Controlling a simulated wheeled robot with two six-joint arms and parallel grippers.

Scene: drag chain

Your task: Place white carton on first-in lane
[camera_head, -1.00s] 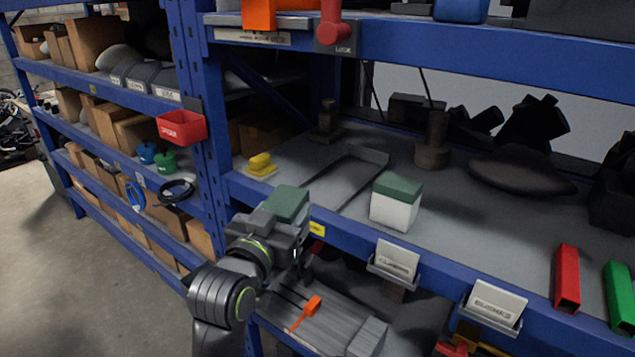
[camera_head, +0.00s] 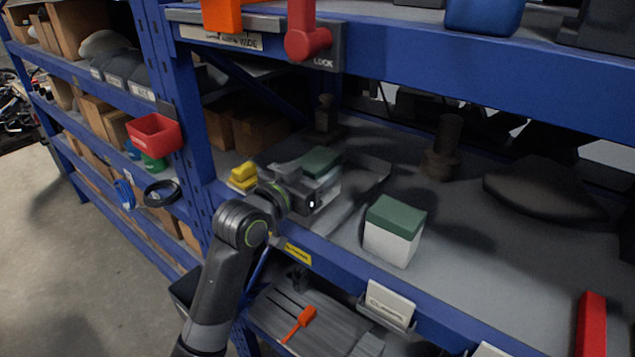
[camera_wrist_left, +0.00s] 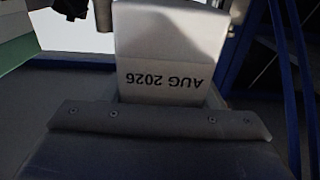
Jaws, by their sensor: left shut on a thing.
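My left gripper (camera_head: 312,190) reaches over the front edge of the shelf and is shut on a white carton with a green top (camera_head: 322,161). The gripper hides most of its sides. The carton is over the left part of a low, dark-railed lane (camera_head: 362,183); I cannot tell whether it touches the shelf. In the left wrist view the held carton (camera_wrist_left: 168,50) shows a white face with "AUG 2026" upside down. A second white carton with a green lid (camera_head: 393,235) stands upright to the right of the lane. My right gripper is not in view.
A yellow block (camera_head: 243,175) sits left of the gripper, close to the blue upright. A dark cylindrical part (camera_head: 442,150) and a dark rounded part (camera_head: 545,187) stand farther back and right. A red lock handle (camera_head: 302,35) hangs above. The blue shelf beam (camera_head: 335,262) edges the front.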

